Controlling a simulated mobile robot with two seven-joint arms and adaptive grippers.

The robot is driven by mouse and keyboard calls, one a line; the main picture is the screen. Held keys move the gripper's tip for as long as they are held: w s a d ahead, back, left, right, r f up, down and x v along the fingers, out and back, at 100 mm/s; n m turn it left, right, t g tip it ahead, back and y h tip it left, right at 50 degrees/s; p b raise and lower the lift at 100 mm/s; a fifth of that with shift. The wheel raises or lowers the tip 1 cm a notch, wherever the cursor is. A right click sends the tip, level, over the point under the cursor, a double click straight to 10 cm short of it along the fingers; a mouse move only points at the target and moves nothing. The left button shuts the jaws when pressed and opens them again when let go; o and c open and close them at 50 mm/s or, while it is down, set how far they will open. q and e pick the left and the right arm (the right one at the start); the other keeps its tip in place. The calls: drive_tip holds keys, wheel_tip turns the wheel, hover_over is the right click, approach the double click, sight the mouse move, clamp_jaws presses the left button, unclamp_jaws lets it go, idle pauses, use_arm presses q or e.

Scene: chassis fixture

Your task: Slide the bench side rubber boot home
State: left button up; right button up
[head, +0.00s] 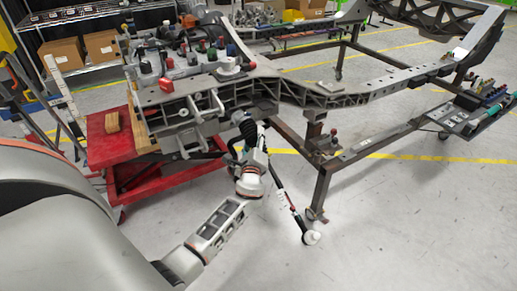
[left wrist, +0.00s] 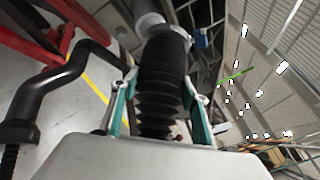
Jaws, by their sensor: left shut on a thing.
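A black ribbed rubber boot (left wrist: 162,85) stands between the teal-edged fingers of my left gripper (left wrist: 160,108) in the left wrist view. The gripper is shut on it. A pale rounded end (left wrist: 150,22) shows beyond the boot's far end. In the head view my left gripper (head: 243,146) is below the edge of the grey chassis frame (head: 265,88), with the dark boot (head: 245,126) at its tip. How far the boot sits along its part is hidden. My right gripper is in neither view.
A black bent tube (left wrist: 65,75) is left of the gripper in the wrist view. A red cart (head: 108,150) stands left; dark stand legs (head: 321,190) are right. The front floor is open.

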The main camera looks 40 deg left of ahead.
use_arm(q)
drive_tip(key=shift+a+r, duration=0.2)
drive_tip(key=o, duration=1.6)
drive_tip(key=shift+w, duration=0.1)
drive_tip(key=shift+f, duration=0.1)
drive_tip(key=shift+s+d+f, duration=0.1)
drive_tip(key=shift+s+d, duration=0.15)
drive_tip(key=shift+s, duration=0.05)
drive_tip(key=v, duration=1.1)
drive_tip(key=shift+s, duration=0.15)
